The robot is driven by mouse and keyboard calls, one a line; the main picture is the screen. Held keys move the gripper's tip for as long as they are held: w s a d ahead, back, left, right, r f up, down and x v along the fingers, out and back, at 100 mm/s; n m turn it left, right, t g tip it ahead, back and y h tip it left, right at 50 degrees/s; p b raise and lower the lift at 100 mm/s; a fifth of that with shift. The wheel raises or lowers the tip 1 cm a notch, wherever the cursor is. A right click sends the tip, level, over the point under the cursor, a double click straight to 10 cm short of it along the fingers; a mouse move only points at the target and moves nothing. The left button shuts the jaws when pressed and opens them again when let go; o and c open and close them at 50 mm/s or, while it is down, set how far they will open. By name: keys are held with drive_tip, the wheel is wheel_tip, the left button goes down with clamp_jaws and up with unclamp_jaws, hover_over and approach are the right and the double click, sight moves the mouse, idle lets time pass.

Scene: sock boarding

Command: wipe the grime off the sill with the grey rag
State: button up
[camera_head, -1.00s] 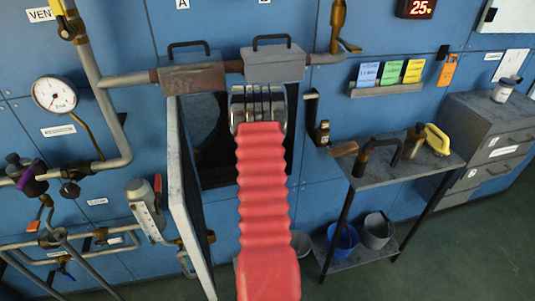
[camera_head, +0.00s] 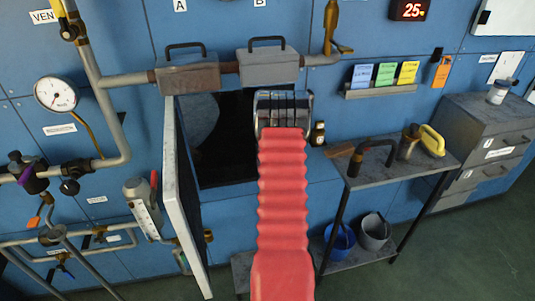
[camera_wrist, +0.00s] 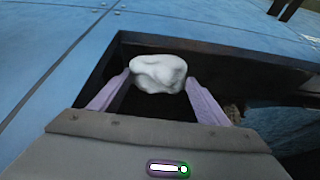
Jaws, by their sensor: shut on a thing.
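My gripper (camera_wrist: 158,84) is shut on the grey rag (camera_wrist: 158,72), a pale, crumpled lump between its two purple fingers in the wrist view. Behind the rag is the dark hatch opening (camera_wrist: 215,72). In the head view my red, ribbed arm reaches up in front of the right side of that opening (camera_head: 235,135) and hides the gripper and rag. The sill (camera_head: 225,186) is the opening's lower edge, partly covered by my arm. A small brownish, rough patch (camera_wrist: 232,113) shows beside the right finger; I cannot tell whether it is grime.
The hatch door (camera_head: 185,200) stands open at the opening's left. Two metal boxes (camera_head: 187,73) (camera_head: 268,66) on a pipe hang above it. A side table (camera_head: 400,170) with tools stands to the right, with buckets (camera_head: 375,232) below. Pipes and a gauge (camera_head: 55,94) are left.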

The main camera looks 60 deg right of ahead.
drive_tip(key=shift+w+a+r, duration=0.3)
drive_tip(key=shift+w+r, duration=0.05)
drive_tip(key=shift+r, duration=0.2)
drive_tip(key=shift+w+a+r, duration=0.25)
drive_tip(key=shift+w+r, duration=0.1)
drive_tip(key=shift+r, duration=1.85)
